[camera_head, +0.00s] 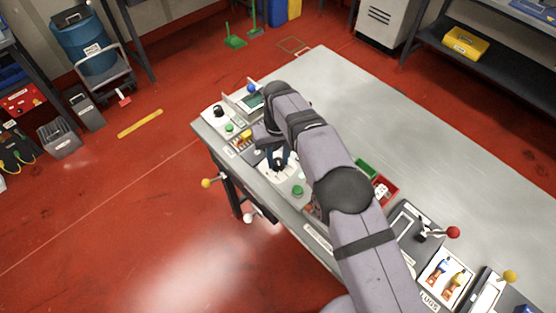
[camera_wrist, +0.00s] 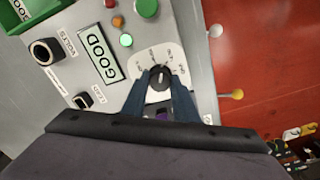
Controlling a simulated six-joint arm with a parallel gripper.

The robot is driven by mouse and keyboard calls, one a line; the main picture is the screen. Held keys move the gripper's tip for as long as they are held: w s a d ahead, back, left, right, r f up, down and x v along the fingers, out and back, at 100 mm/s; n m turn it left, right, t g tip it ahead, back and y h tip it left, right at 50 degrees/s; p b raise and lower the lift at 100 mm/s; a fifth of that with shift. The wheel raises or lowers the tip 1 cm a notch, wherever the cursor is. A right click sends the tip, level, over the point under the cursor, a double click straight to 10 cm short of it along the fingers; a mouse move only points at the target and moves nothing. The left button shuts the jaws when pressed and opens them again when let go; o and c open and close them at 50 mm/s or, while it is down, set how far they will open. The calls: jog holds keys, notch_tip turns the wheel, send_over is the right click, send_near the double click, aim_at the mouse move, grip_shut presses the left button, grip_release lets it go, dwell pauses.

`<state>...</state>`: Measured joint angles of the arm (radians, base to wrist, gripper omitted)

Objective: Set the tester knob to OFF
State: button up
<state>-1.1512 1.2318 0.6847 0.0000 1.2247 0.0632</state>
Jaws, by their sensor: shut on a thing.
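The tester knob (camera_wrist: 160,78) is a dark round knob with a light pointer line, set on a pale dial plate (camera_wrist: 172,52) with printed position labels too small to read. In the wrist view my gripper (camera_wrist: 160,84) has its two blue-grey fingers on either side of the knob, shut on it. In the head view my gripper (camera_head: 279,160) points down at the same dial plate (camera_head: 276,174) near the table's front edge. The pointer's exact setting is hard to tell. A display reading GOOD (camera_wrist: 101,56) sits beside the dial.
Next to the dial are a green button (camera_wrist: 146,8), a lit green lamp (camera_wrist: 126,40) and a VOLTS socket (camera_wrist: 44,52). Levers with a yellow ball (camera_head: 206,183) and a white ball (camera_head: 249,218) stick out from the front edge. The table's back half (camera_head: 400,130) is clear.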

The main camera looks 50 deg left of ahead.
dwell(0.4)
jog(key=m, duration=0.6)
dwell(0.3)
jog(key=m, duration=0.5)
jog(key=shift+m, duration=0.7)
jog(key=o, duration=0.8)
jog(key=shift+o, duration=0.2)
jog(key=shift+r, duration=0.1)
